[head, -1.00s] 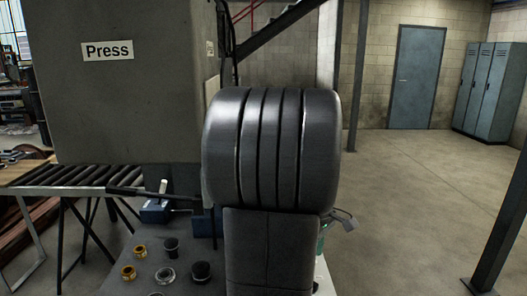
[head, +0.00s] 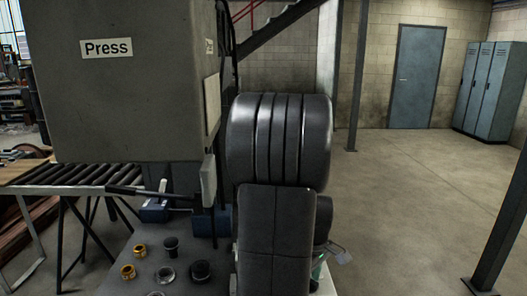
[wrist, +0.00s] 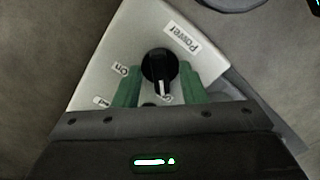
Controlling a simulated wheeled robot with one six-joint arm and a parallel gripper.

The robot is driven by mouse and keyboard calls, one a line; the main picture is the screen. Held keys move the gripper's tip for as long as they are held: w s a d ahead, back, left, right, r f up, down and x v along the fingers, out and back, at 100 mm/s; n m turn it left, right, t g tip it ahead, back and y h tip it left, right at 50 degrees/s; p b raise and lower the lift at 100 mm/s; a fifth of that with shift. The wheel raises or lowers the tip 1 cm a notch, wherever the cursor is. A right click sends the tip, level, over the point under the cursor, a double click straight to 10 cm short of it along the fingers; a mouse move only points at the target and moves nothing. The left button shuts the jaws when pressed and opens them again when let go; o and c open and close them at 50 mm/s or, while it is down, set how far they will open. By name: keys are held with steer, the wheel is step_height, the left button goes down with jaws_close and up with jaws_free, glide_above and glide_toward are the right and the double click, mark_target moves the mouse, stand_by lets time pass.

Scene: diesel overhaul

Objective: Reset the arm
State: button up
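My arm (head: 278,140) stands bent in the middle of the head view, its dark links hiding part of the bench. In the wrist view my gripper (wrist: 160,88) has its two green fingers apart, with nothing held between them. Beyond the fingertips is a black rotary knob (wrist: 158,66) on a pale panel (wrist: 125,45) labelled "Power" and "On". Gaps show between the knob and both fingers. A further label at the panel's lower left is too small to read. In the head view the gripper is mostly hidden behind my arm.
A grey press housing (head: 130,110) stands close left of my arm. Several small metal parts, including a gold nut (head: 140,251) and a dark cup (head: 201,270), lie on the bench (head: 115,285). A roller conveyor (head: 75,175) is at left. The floor at right is open, with a post (head: 500,215).

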steer(key=m, duration=0.4)
steer(key=shift+r+m, duration=0.15)
steer(key=shift+m, duration=0.25)
steer(key=shift+m+b, duration=0.35)
steer(key=shift+m, duration=1.75)
steer(key=shift+s, duration=0.1)
